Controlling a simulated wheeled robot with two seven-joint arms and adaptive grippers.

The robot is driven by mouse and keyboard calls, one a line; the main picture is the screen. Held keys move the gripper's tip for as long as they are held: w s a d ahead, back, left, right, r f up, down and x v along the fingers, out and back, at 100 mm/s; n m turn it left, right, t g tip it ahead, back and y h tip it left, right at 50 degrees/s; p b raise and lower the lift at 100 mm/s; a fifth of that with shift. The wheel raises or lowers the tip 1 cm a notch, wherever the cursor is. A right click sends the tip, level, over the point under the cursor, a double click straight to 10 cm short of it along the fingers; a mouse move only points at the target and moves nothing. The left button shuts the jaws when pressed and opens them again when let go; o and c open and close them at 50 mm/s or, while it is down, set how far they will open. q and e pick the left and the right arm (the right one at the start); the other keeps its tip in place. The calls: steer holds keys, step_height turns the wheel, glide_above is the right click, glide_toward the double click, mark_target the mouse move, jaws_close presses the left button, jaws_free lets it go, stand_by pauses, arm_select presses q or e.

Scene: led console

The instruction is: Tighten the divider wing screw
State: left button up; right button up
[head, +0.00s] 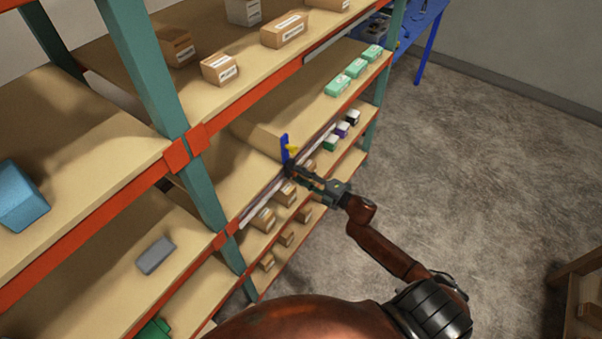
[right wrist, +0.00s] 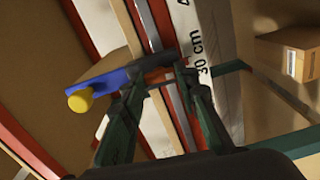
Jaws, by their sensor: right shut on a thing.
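The blue divider (head: 285,146) stands upright at the front edge of the middle shelf, by the pale scale strip. Its yellow wing screw (head: 293,149) sticks out on the right side. In the right wrist view the divider (right wrist: 103,80) lies across the upper left, and the yellow screw (right wrist: 80,101) hangs at its left end, clear of the fingers. My right gripper (head: 290,171) is at the foot of the divider and below the screw; its fingertips (right wrist: 156,82) are closed on the divider's lower end, though the exact contact is partly hidden. My left gripper is out of view.
The scale strip (right wrist: 200,55) reads "30 cm" beside the fingers. Small brown boxes (head: 263,219) stand on the shelf below. Green-and-white boxes (head: 338,85) sit at the far right of the shelf. A teal post (head: 150,75) rises at left.

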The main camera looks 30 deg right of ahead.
steer(key=shift+d+f+m+p, duration=0.1)
steer(key=shift+m+p, duration=0.85)
steer(key=shift+m, duration=0.65)
steer(key=shift+f+m+p, duration=0.1)
steer(key=shift+m+p, duration=0.8)
steer(key=shift+m, duration=0.7)
steer(key=shift+s, duration=0.1)
steer(key=o, duration=1)
steer(key=shift+s+d, duration=0.15)
steer(key=shift+o, duration=0.7)
steer(key=shift+w+r, duration=0.1)
steer(key=shift+w, duration=0.1)
steer(key=shift+a, duration=0.2)
steer(key=v, duration=1.2)
